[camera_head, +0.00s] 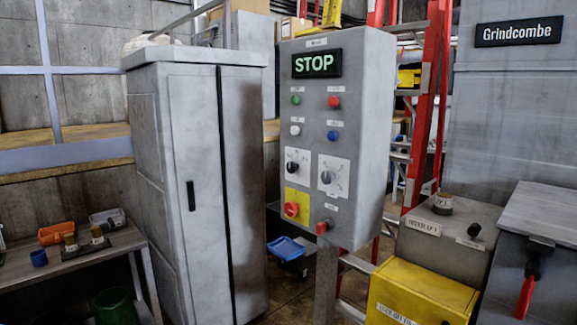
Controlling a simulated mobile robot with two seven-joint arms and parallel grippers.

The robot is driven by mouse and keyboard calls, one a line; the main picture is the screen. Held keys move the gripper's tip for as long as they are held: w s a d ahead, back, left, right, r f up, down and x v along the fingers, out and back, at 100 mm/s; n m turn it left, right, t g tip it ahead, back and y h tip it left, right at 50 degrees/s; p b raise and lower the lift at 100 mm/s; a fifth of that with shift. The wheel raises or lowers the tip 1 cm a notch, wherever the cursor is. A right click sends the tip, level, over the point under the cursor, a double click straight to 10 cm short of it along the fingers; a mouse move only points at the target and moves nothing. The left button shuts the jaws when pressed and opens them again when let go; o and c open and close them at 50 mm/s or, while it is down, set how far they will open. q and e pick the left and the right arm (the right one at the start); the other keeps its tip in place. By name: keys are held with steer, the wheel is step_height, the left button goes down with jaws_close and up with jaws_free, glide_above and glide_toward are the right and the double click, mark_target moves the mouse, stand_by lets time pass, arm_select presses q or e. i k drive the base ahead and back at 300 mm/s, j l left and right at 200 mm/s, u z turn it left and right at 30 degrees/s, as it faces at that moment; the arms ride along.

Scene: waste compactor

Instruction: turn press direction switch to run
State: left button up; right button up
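A grey control panel box (362,140) stands on a post near the centre, its face turned slightly left. A lit display (317,64) at its top reads STOP in green. Below it are green, red, white and blue buttons. Two black rotary switches sit on white plates, a left one (292,167) and a right one (327,177). Their labels are too small to read, so I cannot tell which is the press direction switch. A red knob (291,209) on a yellow plate and another red knob (323,227) sit below. Neither of my grippers is in view.
A tall grey cabinet (175,180) stands left of the panel. A red ladder (425,110) is behind it. A yellow box (420,292) and a grey box (450,240) stand at lower right. A table (110,262) with small containers is at left.

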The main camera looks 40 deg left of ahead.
mark_target(291, 167)
steer(key=i+j, duration=0.1)
steer(key=j, duration=0.25)
steer(key=i+j, duration=0.15)
steer(key=j, duration=0.25)
steer(key=i+j, duration=0.1)
steer(key=j, duration=0.25)
steer(key=i+j, duration=0.15)
steer(key=j, duration=0.2)
